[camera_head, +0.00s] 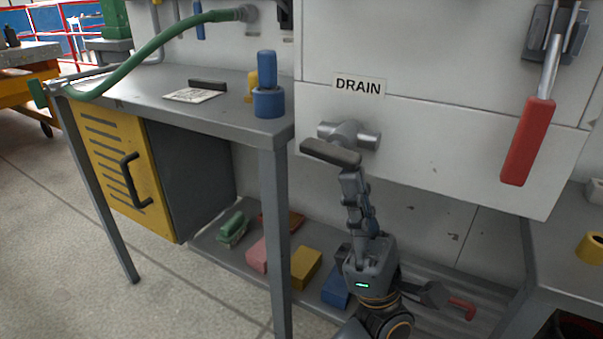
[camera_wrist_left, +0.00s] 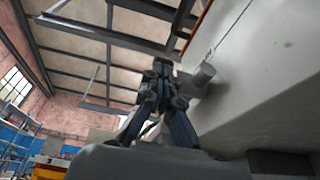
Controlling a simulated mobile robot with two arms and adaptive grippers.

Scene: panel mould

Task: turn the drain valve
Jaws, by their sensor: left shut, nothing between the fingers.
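The drain valve (camera_head: 362,136) is a grey metal fitting on the white panel, just under the DRAIN label (camera_head: 359,86). Its dark lever handle (camera_head: 330,152) points left and slightly up in the head view. My left gripper (camera_head: 351,172) is shut and empty, pointing up, with its tips just below the handle's right end. I cannot tell whether they touch. In the left wrist view the closed fingers (camera_wrist_left: 161,70) are beside the grey valve body (camera_wrist_left: 203,74); the fingers hide part of the valve. My right gripper is not in view.
A red-handled lever (camera_head: 528,140) hangs on the panel at right. A grey table (camera_head: 200,112) stands left, holding a blue cup-like holder (camera_head: 269,102). Coloured blocks (camera_head: 306,266) lie on the low shelf below. A green hose (camera_head: 150,48) runs above the table.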

